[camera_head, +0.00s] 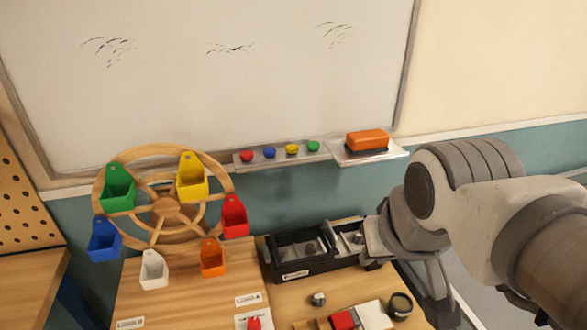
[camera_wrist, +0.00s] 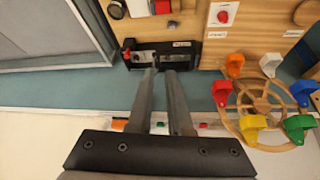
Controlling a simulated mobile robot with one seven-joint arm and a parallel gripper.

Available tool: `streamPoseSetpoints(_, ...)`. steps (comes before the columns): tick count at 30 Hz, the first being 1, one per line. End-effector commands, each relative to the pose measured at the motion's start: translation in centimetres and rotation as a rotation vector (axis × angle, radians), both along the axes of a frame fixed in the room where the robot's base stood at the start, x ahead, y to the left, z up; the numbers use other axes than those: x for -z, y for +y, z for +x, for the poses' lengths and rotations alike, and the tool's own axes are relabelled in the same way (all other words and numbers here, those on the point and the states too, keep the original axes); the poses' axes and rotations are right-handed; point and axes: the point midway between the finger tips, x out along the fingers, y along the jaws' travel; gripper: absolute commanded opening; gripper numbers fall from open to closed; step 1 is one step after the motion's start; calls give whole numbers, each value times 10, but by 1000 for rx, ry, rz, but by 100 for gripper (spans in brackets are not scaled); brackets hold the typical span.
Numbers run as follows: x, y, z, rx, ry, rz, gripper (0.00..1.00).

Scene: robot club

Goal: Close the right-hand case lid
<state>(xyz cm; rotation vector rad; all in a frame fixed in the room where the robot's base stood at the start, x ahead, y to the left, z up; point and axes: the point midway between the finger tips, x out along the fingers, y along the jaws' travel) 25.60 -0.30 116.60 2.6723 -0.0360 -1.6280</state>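The black case (camera_head: 296,267) sits at the back of the wooden table in the head view, with open compartments and a pale label on its front. Its right part (camera_head: 345,241) holds small pale items, and a thin raised edge shows behind it. I cannot clearly make out the right-hand lid. My gripper (camera_head: 370,264) is at the case's right end, largely hidden by my wrist. In the wrist view the case (camera_wrist: 178,56) lies just beyond the fingertips. My gripper (camera_wrist: 161,72) is open there, with an empty gap between its fingers; contact with the case cannot be told.
A wooden wheel (camera_head: 165,212) with several coloured bins stands left of the case. A silver knob (camera_head: 318,298), a red block (camera_head: 342,320) and a dark round cup (camera_head: 400,304) are in front. A whiteboard ledge (camera_head: 280,156) with coloured magnets and an orange eraser (camera_head: 367,140) is behind.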

Motion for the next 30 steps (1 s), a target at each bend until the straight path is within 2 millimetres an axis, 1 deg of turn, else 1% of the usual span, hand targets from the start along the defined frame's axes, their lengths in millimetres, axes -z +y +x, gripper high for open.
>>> streamPoseSetpoints(1, 3, -1, 8, 4, 15, -15, 6)
streamPoseSetpoints(2, 4, -2, 13, 10, 22, -25, 1)
streamPoseSetpoints(3, 5, -4, 21, 17, 31, -41, 0)
streamPoseSetpoints(11, 19, -7, 77, 50, 73, -144, 0)
streamPoseSetpoints(17, 38, -1, 123, 60, 86, -218, 0)
streamPoseSetpoints(23, 65, 12, 169, 55, 85, -280, 0)
streamPoseSetpoints(29, 100, 32, 213, 36, 74, -331, 0)
streamPoseSetpoints(30, 108, 36, 221, 32, 71, -340, 0)
